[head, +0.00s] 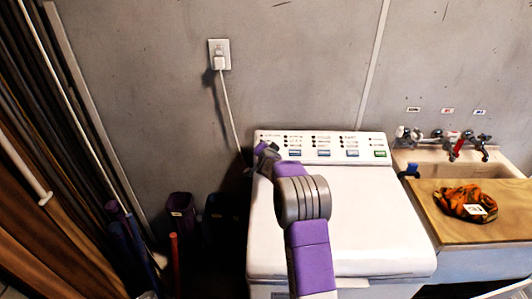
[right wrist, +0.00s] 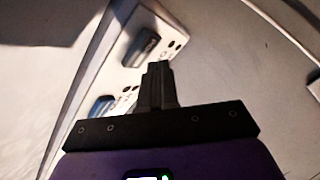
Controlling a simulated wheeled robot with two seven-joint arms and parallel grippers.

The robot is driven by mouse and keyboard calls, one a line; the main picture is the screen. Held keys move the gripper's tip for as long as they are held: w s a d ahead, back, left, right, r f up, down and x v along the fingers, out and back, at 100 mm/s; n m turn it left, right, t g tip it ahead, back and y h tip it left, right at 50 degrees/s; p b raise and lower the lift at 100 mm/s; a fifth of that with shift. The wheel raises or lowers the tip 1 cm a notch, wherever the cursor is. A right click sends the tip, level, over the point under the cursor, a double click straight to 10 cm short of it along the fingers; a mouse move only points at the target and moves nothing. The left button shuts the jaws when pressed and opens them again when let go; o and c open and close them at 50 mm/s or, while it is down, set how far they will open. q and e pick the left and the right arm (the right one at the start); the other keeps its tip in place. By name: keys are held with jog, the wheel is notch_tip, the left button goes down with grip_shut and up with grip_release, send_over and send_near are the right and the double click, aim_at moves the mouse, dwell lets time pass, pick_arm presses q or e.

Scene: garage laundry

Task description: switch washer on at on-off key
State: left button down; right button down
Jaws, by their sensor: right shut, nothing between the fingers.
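The white washer (head: 340,225) stands against the wall, with a control panel (head: 335,144) along its back edge. The panel has blue keys (head: 323,153) and one green key (head: 380,154) at the right end, with rows of dots above. I cannot read which is the on-off key. My right gripper (head: 264,153) is shut and empty at the panel's left end, hiding that part. In the right wrist view its closed fingertips (right wrist: 157,70) are close to a key (right wrist: 142,47); another key (right wrist: 102,107) lies beside it. Contact cannot be told. My left gripper is not in view.
A wall outlet (head: 219,54) with a plugged-in white cord is above left of the washer. A sink with taps (head: 455,145) and a wooden board (head: 430,205) holding a patterned cloth (head: 466,204) stand at right. Dark bins (head: 182,215) are left. The washer's top is clear.

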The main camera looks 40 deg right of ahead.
jog(key=shift+w+d+f, duration=0.1)
jog(key=shift+w+f, duration=0.05)
jog(key=shift+f, duration=0.2)
jog(key=shift+w+d+f+b, duration=0.1)
jog(key=shift+f+b, duration=0.25)
jog(key=shift+b, duration=0.1)
dwell(0.4)
jog(key=shift+f, duration=0.3)
dwell(0.6)
jog(key=shift+r, duration=0.1)
jog(key=shift+r+p, duration=0.35)
jog(key=shift+r, duration=0.05)
jog(key=shift+s+a+r, duration=0.25)
jog(key=shift+r, duration=0.1)
jog(key=shift+r, duration=0.1)
jog(key=shift+r+p, duration=0.3)
jog(key=shift+p, duration=0.1)
jog(key=shift+s+a+r+p, duration=0.25)
jog(key=shift+r+p, duration=0.25)
jog(key=shift+r, duration=0.15)
jog(key=shift+s+a+r+p, duration=0.15)
jog(key=shift+s+r+p, duration=0.05)
jog(key=shift+r+p, duration=0.45)
jog(key=shift+s+a+r+p, duration=0.25)
jog(key=shift+r+p, duration=0.15)
jog(key=shift+r, duration=0.3)
